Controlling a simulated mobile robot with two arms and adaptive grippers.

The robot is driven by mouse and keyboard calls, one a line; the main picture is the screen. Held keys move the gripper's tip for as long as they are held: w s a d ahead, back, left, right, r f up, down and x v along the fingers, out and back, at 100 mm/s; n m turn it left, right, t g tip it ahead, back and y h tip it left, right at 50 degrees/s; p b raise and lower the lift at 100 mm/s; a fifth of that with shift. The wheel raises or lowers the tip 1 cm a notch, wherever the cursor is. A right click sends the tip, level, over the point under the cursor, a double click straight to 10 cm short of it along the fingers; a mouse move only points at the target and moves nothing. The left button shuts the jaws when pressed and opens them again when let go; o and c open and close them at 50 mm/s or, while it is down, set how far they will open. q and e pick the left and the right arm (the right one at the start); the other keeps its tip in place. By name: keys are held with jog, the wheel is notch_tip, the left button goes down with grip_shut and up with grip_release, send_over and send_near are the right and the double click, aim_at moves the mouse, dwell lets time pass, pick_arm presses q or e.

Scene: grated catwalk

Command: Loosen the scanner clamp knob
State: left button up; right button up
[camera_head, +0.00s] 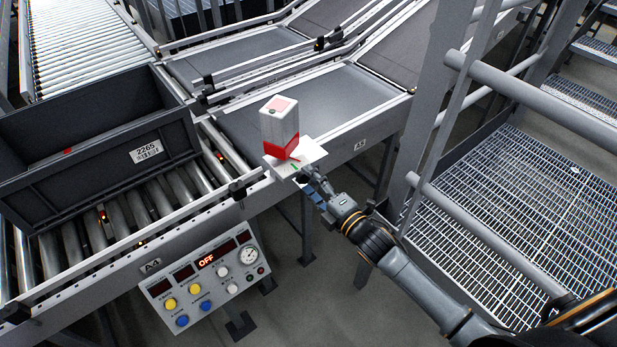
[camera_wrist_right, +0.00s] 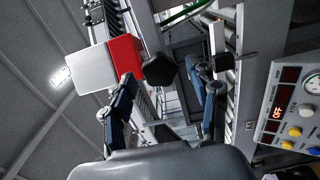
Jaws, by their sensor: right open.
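The scanner (camera_head: 279,127) is a white box with a red lower band, standing on a white bracket plate (camera_head: 312,152) at the conveyor's edge. In the right wrist view the scanner (camera_wrist_right: 92,77) lies at the left. A dark, faceted knob (camera_wrist_right: 159,71) shows there beside its red band. The knob does not show clearly in the head view. My right gripper (camera_head: 312,187) is just below and right of the plate. In the wrist view my right gripper (camera_wrist_right: 166,88) is open, with the knob between its fingertips; I see no clear contact. My left gripper is out of view.
A control panel (camera_head: 205,279) reading OFF hangs below the roller conveyor at left. A dark grey crate (camera_head: 100,160) marked 2265 sits on the rollers. Grey railing posts and pipes (camera_head: 540,105) stand close at right, over the grated catwalk (camera_head: 530,215).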

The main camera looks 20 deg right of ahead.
jog(key=shift+w+a, duration=0.2)
jog(key=shift+w, duration=0.4)
jog(key=c, duration=1.2)
